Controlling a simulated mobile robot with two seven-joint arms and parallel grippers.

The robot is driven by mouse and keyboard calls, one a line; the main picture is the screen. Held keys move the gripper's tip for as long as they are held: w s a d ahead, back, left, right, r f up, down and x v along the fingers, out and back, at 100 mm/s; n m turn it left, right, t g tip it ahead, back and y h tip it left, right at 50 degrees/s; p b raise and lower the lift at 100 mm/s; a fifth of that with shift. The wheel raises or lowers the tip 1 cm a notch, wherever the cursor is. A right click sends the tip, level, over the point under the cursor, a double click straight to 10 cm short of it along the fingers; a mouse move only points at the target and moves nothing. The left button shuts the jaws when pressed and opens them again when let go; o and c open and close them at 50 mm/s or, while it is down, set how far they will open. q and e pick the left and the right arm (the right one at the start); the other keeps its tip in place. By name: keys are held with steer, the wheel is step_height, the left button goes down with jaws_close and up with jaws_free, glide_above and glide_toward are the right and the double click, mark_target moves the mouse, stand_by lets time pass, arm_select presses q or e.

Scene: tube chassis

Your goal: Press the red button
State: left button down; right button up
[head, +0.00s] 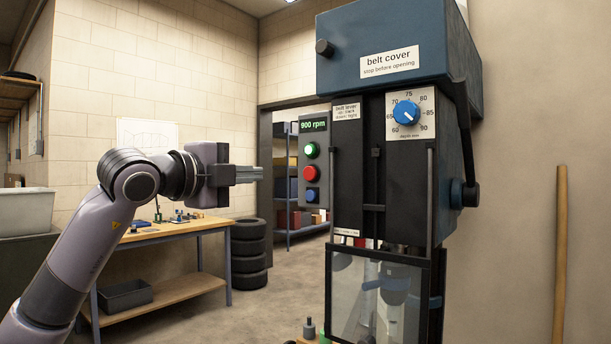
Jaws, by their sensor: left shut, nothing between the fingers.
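The red button (311,173) sits on a narrow grey control panel on the left side of the drill press (375,150). A green button (311,150), which looks lit, is above it and a blue button (312,195) is below it. A display (313,125) at the panel's top reads 900 rpm. My left gripper (262,174) is shut and empty. In the picture its fingertips point right, at about the red button's height, with a gap between them and the panel. I cannot tell the depth of that gap. My right gripper is not in view.
The blue belt cover (395,45) tops the machine, with a dial (406,113) below it and a clear guard (375,297) lower down. A workbench (180,236) and stacked tires (249,252) stand behind my left arm. A wooden pole (560,255) leans at the right wall.

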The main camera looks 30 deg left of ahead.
arm_select(q)
steer(key=p, duration=0.6)
glide_toward(309, 173)
steer(key=w, duration=0.6)
steer(key=shift+w+d, duration=0.15)
steer(key=shift+w, duration=0.25)
